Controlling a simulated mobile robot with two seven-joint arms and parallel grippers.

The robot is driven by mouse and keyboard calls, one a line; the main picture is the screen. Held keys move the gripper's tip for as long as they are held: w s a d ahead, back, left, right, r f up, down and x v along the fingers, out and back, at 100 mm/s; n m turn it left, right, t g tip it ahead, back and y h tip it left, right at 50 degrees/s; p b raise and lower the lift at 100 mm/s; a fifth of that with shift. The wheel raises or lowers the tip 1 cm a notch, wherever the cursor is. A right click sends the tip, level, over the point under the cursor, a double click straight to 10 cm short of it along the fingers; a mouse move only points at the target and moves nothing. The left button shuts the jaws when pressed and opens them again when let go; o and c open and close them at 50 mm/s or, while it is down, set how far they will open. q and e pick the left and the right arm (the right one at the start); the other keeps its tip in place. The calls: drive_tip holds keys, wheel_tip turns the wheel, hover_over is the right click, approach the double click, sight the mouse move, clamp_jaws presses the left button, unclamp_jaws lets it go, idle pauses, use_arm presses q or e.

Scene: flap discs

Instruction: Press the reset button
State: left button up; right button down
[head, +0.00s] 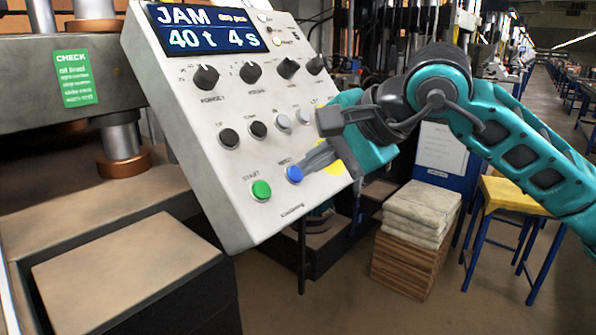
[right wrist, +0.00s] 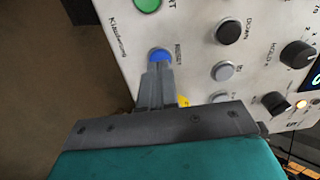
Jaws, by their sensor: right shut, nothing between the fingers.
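The blue reset button (head: 294,173) sits low on the light grey control panel (head: 215,215), to the right of the green start button (head: 261,190). My right gripper (head: 306,168) is shut and empty, with its fingertips right at the blue button. In the right wrist view the shut fingers (right wrist: 158,68) reach the lower edge of the blue button (right wrist: 160,55); I cannot tell whether they touch or press it. The panel's screen (head: 205,28) reads "JAM", "40 t" and "4 s". My left gripper is not in view.
Black knobs (head: 251,72) and several smaller buttons sit above the reset button. A yellow part (head: 334,167) shows behind my gripper. A press with a green "CHECK" label (head: 76,78) stands at left. Stacked sacks (head: 420,210) and a yellow-topped stool (head: 515,194) stand at right.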

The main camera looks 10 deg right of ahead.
drive_tip(key=shift+b+x, duration=0.4)
drive_tip(key=shift+x, duration=0.45)
drive_tip(key=shift+w+f+b, duration=0.1)
drive_tip(key=shift+b, duration=0.2)
idle(0.5)
idle(0.3)
drive_tip(key=p+v, duration=0.1)
drive_tip(key=v, duration=0.7)
idle(0.4)
drive_tip(key=shift+a, duration=0.1)
